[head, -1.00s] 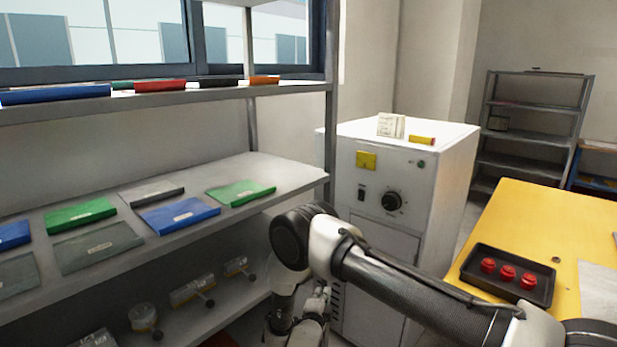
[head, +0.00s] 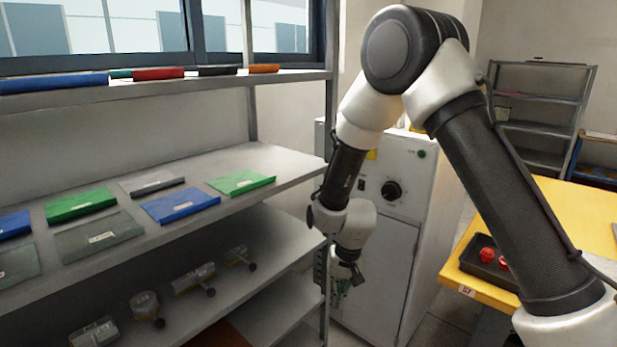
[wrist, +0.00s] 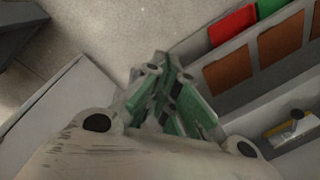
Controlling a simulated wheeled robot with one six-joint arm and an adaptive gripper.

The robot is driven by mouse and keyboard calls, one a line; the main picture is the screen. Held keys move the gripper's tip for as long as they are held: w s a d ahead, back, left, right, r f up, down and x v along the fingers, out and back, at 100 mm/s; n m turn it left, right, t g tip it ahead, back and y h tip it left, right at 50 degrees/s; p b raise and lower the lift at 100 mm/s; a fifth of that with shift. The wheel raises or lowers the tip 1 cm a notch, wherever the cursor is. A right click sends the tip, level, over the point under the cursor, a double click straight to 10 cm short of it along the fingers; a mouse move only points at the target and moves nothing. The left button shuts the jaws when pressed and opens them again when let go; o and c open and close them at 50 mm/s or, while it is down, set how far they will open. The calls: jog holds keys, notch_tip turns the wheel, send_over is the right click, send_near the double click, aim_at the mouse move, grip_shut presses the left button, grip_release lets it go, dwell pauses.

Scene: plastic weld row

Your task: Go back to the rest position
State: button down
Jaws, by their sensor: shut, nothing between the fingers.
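My gripper (head: 342,284) hangs low at the end of my arm, between the shelf rack and the white cabinet in the head view. In the wrist view my gripper (wrist: 170,88) points down toward the floor, with its fingers together and nothing between them. My arm is raised and bent, with its elbow high in front of the cabinet.
The shelf rack (head: 290,160) on the left holds flat coloured plates and several clear parts. The white cabinet (head: 390,245) stands close behind my gripper. A yellow table (head: 580,205) at right bears a black tray (head: 470,263) with red pieces, partly hidden by my arm.

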jog(key=s+d+r+t, duration=0.1)
jog(key=s+d+r, duration=0.6)
jog(key=d+r, duration=0.2)
jog(key=s+d+r+t+h, duration=0.1)
jog(key=s+d+r+t, duration=0.1)
jog(key=s+d+r, duration=0.4)
jog(key=s+d+r+t, duration=0.1)
jog(key=s+d+r, duration=0.6)
jog(key=d+r, duration=0.7)
notch_tip(320, 180, up, 5)
jog(key=shift+s+f+t+h, duration=0.2)
jog(key=shift+s+t+h, duration=0.1)
